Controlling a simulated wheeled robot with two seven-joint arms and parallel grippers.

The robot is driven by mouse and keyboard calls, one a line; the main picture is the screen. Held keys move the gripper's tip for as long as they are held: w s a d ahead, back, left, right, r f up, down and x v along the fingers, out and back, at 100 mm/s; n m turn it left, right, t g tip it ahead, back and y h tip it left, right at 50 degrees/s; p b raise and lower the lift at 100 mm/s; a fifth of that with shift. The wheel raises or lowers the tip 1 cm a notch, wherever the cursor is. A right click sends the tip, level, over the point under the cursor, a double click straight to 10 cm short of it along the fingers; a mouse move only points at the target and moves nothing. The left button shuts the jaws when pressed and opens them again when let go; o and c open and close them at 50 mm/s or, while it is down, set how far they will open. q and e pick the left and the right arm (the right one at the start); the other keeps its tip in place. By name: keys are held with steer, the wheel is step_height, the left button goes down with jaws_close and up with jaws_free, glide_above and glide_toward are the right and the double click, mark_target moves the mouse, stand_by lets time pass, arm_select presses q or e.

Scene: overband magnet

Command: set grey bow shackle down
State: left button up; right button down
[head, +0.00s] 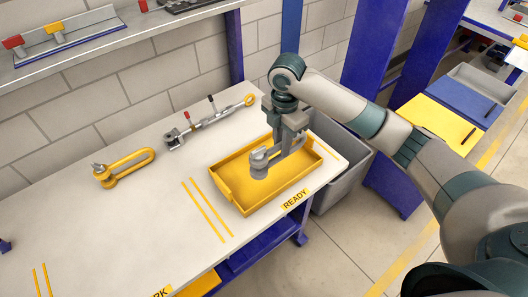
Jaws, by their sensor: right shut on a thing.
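The grey bow shackle (258,163) is in the head view, inside or just above the yellow tray (233,201) at the right end of the workbench. My right gripper (282,148) points down over the tray and is shut on the shackle. The gripper hides part of the shackle, and I cannot tell whether the shackle touches the tray floor. My left gripper is not in view.
A yellow shackle (125,168) lies on the workbench (110,235) at the left. A turnbuckle-like tool (210,122) lies behind the tray. A grey bin (343,165) stands beyond the bench's right end. A shelf (120,58) runs above the back.

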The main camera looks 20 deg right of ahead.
steer(key=w+a+f+p, duration=0.2)
steer(key=w+f, duration=0.4)
steer(key=w, duration=0.4)
steer(key=shift+w+a, duration=0.15)
steer(key=shift+a, duration=0.2)
steer(key=shift+f+p, duration=0.15)
steer(key=shift+p, duration=0.15)
steer(key=shift+f+p, duration=0.4)
steer(key=shift+f, duration=0.2)
steer(key=shift+f+p, duration=0.4)
steer(key=shift+f, duration=0.95)
steer(key=shift+f, duration=0.15)
steer(key=c, duration=1.6)
jaws_free()
steer(key=shift+c, duration=0.2)
